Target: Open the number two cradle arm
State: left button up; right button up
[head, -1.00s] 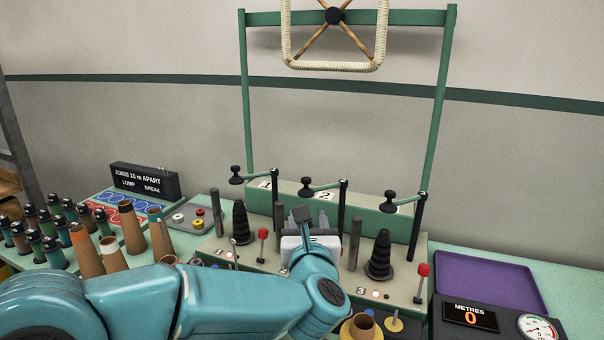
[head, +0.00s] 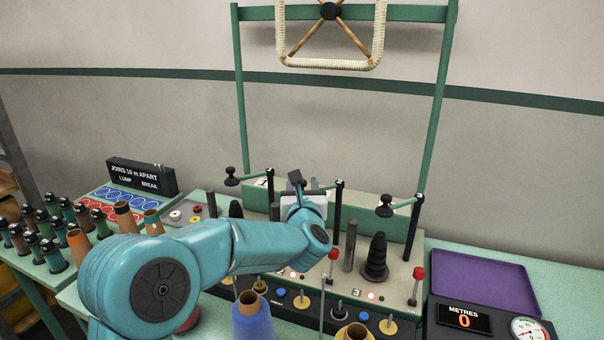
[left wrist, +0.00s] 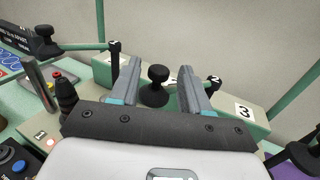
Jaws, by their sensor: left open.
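The number two cradle arm shows its black post (head: 337,222) in the head view; my gripper hides most of its bar and knob there. In the left wrist view its black knob (left wrist: 157,88) shows between my two fingers, with the post top marked 2 (left wrist: 214,80) to the right, partly behind the right finger. My left gripper (left wrist: 159,66) is open, with a finger on each side of the knob; contact is not visible. In the head view the left gripper (head: 308,187) is over the machine's middle. My right gripper is not in view.
The number one arm's knob (head: 231,174) is left of my gripper and the number three arm's knob (head: 384,208) is right. Black cones (head: 375,262) and red-topped levers (head: 417,280) stand in front. A purple tray (head: 485,280) lies at right.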

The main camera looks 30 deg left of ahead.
pick_arm(q)
jog(key=shift+w+a+r, duration=0.1)
jog(key=shift+w+a, duration=0.25)
jog(key=shift+w, duration=0.25)
jog(key=shift+w+a+p, duration=0.3)
jog(key=shift+w+a, duration=0.05)
jog(key=shift+a, duration=0.1)
jog(key=shift+w, duration=0.15)
grip_shut()
